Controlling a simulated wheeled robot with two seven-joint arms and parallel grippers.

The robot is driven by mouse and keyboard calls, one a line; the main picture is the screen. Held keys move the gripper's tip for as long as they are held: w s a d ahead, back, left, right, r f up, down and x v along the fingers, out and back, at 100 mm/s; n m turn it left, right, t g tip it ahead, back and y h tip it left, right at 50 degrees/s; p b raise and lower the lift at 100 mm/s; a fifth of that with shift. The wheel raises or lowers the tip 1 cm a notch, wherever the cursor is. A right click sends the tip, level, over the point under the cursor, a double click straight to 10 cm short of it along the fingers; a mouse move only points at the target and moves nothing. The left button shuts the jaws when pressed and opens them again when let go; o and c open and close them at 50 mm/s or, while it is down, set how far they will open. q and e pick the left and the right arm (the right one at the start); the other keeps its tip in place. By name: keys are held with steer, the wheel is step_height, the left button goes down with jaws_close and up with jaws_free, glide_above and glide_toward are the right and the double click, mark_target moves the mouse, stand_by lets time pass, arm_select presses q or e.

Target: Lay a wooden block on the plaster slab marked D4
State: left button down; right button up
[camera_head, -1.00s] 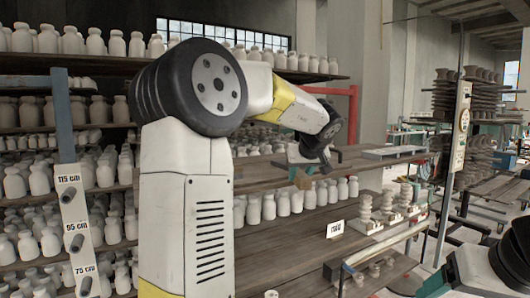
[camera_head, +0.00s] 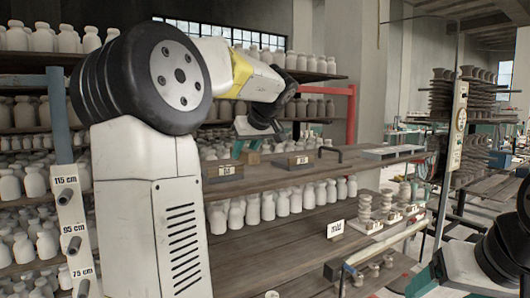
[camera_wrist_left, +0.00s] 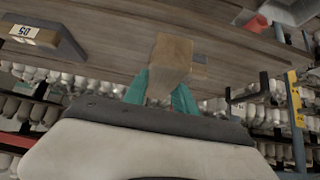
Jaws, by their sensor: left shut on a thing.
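My left gripper (camera_head: 248,147) is shut on a tan wooden block (camera_head: 250,158). In the left wrist view the block (camera_wrist_left: 168,55) sits between the teal fingers (camera_wrist_left: 160,88), over the brown shelf board. In the head view a dark slab with a small label (camera_head: 223,172), which seems to read D4, lies left of the block and nearer to me. A second slab (camera_head: 292,163) lies to its right. In the left wrist view a slab label (camera_wrist_left: 24,32) appears upside down and seems to read D5. Whether the block touches the shelf is unclear.
The wooden shelf board (camera_head: 350,165) runs across the middle, with white jars (camera_head: 270,207) in a row below it. A dark bent handle (camera_head: 338,149) and a pale flat slab (camera_head: 393,152) lie to the right. A red post (camera_head: 351,115) stands behind.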

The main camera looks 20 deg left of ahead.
arm_select(q)
steer(key=shift+w+a+f, duration=0.15)
steer(key=shift+w+a, duration=1.3)
steer(key=shift+a, duration=0.25)
steer(key=shift+w+a+f, duration=0.1)
steer(key=shift+w+a, duration=1.35)
steer(key=shift+a, duration=0.25)
steer(key=shift+w+a+f, duration=0.15)
steer(key=shift+w+a, duration=1.3)
steer(key=shift+a, duration=0.25)
steer(key=shift+w+a+f, duration=0.1)
steer(key=shift+a+f, duration=0.05)
steer(key=shift+f, duration=1.85)
steer(key=shift+f, duration=0.25)
steer(key=c, duration=0.9)
jaws_free()
